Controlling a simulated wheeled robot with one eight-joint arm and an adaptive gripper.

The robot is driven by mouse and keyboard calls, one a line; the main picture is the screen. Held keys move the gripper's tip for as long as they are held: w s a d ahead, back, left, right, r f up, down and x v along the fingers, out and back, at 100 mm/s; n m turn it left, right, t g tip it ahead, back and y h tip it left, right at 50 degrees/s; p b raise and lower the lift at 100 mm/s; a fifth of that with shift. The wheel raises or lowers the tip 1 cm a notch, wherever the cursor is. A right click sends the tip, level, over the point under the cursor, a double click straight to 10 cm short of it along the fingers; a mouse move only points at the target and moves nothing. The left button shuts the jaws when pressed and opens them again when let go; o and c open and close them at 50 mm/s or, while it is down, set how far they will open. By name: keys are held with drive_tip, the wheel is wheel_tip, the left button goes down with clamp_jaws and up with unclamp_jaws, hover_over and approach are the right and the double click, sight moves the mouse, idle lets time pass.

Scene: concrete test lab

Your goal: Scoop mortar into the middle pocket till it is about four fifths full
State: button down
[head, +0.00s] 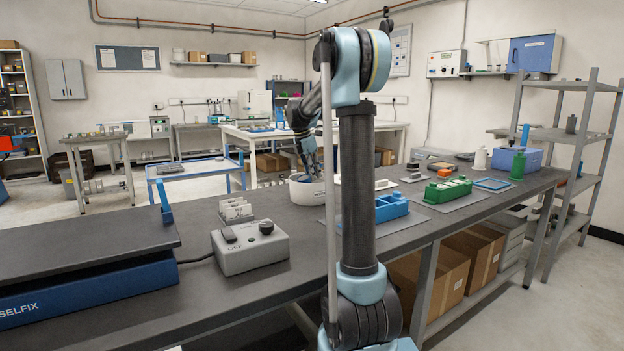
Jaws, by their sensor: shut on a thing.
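My gripper (309,160) is small and far off in the head view, pointing down over a white round tub (308,194) on the bench. It is shut on what seems to be a scoop, whose lower part goes down into the tub; its shape is hard to make out. The mortar is not clearly visible. A blue mould (392,207) with pockets lies on a grey mat right of the tub, its left part hidden behind my arm. A green mould (447,189) lies further right on another mat. I cannot tell how full any pocket is.
A grey control box (249,247) and a small white rack (236,209) stand on the near bench (290,285). A blue-based machine (90,290) fills the left.

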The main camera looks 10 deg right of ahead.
drive_tip(key=shift+w+d+r+g+y, duration=0.15)
drive_tip(key=shift+r+y, duration=0.3)
drive_tip(key=shift+r, duration=0.3)
drive_tip(key=shift+d+r+g+y, duration=0.2)
drive_tip(key=shift+r+y, duration=0.2)
drive_tip(key=shift+r, duration=0.3)
drive_tip(key=shift+w+d+r+g+y, duration=0.15)
drive_tip(key=shift+r+y, duration=0.3)
drive_tip(key=shift+r, duration=0.3)
drive_tip(key=shift+s, duration=0.1)
